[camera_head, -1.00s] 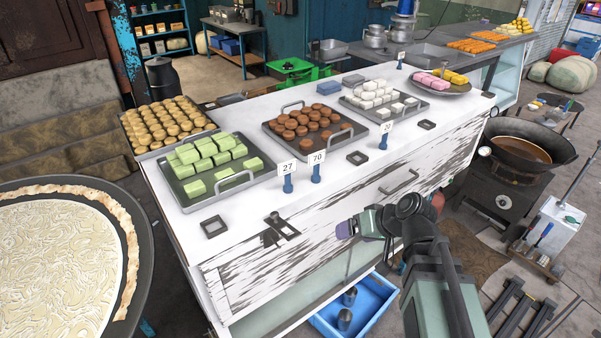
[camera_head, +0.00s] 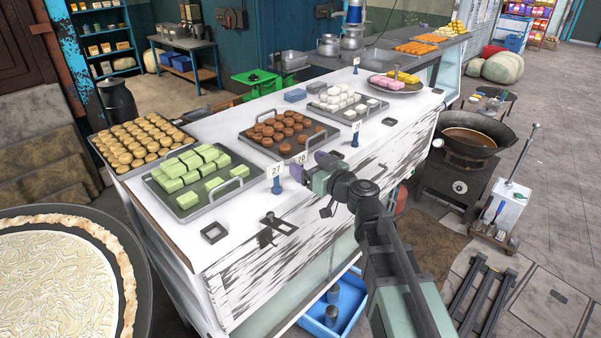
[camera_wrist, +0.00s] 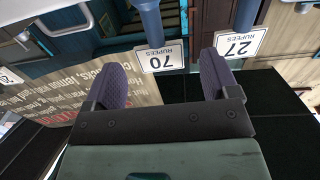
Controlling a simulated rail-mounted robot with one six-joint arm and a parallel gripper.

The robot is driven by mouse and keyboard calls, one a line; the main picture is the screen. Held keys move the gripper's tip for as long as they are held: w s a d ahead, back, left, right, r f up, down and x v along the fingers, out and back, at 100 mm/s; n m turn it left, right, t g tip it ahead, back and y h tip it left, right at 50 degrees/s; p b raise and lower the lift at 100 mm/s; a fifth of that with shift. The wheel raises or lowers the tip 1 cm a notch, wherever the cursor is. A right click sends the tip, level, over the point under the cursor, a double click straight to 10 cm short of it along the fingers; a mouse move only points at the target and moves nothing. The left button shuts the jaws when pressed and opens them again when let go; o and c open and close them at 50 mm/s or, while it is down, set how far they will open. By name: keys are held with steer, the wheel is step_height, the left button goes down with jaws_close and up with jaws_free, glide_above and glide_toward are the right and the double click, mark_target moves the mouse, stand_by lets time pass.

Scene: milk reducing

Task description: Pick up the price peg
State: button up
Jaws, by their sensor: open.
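The price pegs are blue posts with white number tags, along the counter's front edge. In the wrist view, the 70 peg (camera_wrist: 151,25) shows upside down between my two purple finger pads, ahead of them and not clasped. The 27 peg (camera_wrist: 245,14) shows behind the right-hand finger. In the head view, the 27 peg (camera_head: 276,182) is just left of my gripper (camera_head: 310,169), and the 70 tag (camera_head: 300,158) shows above it, its post mostly hidden. My gripper is open and empty. The peg at the white sweets (camera_head: 355,133) stands farther right.
The white counter (camera_head: 225,232) carries trays of green (camera_head: 200,165), brown (camera_head: 285,128) and white sweets (camera_head: 342,98) behind the pegs. A small dark square holder (camera_head: 214,233) lies on the front edge. A large pan (camera_head: 145,300) fills the lower left.

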mark_target(301, 161)
steer(key=x, duration=0.5)
steer(key=shift+w+f, duration=0.1)
steer(key=shift+f, duration=0.1)
steer(key=c, duration=1)
